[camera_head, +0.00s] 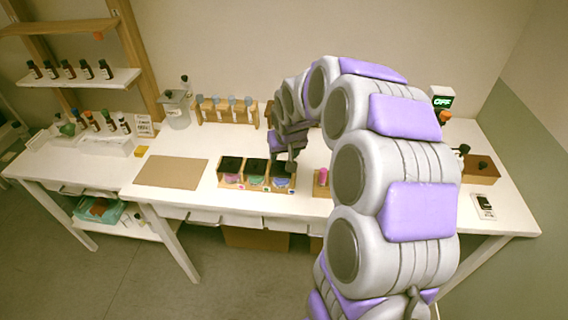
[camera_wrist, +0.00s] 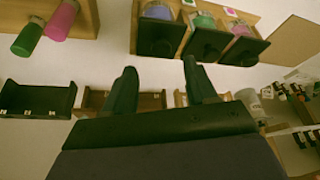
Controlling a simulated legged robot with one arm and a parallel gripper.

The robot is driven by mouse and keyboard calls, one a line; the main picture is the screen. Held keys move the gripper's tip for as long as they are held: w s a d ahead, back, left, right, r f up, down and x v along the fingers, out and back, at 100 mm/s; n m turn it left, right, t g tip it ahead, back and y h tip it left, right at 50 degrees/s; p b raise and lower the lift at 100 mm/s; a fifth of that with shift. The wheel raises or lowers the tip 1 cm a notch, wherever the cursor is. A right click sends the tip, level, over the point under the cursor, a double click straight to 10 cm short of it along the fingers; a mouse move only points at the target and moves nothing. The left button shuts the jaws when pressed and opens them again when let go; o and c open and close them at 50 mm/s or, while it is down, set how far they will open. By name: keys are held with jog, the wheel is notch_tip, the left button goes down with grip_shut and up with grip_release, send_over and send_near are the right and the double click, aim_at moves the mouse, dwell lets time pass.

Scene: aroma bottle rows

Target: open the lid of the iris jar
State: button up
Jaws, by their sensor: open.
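A wooden holder (camera_head: 258,188) on the table holds three jars with black lids, pink, green and violet-blue. The violet-blue jar (camera_head: 281,182), likely the iris jar by colour, is at the right end. In the wrist view, this jar (camera_wrist: 158,10) is at the left of the row, its dark lid (camera_wrist: 160,38) nearest my gripper. The labels are too small to read. My gripper (camera_wrist: 160,84) is open and empty, its fingers apart from the lid and pointing towards it. In the head view, my gripper (camera_head: 284,165) is over the violet-blue jar and partly hides its lid.
A wooden rack (camera_head: 228,115) of bottles stands behind. A brown mat (camera_head: 172,172) lies left, with nothing on it.

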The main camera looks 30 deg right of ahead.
aim_at(281, 164)
jog(key=f, duration=0.1)
jog(key=w+f, duration=0.1)
jog(key=a+f, duration=0.1)
jog(key=f, duration=0.1)
jog(key=shift+w+b, duration=0.25)
jog(key=shift+b, duration=0.15)
jog(key=shift+w+d+f, duration=0.25)
jog(key=shift+d+f, duration=0.25)
jog(key=shift+d, duration=0.1)
jog(key=shift+d+f, duration=0.15)
jog(key=shift+d, duration=0.35)
jog(key=shift+a, duration=0.85)
jog(key=c, duration=0.3)
jog(key=shift+c, duration=0.9)
jog(key=shift+d, duration=0.5)
jog(key=c, duration=0.4)
jog(key=shift+a, duration=0.2)
grip_shut()
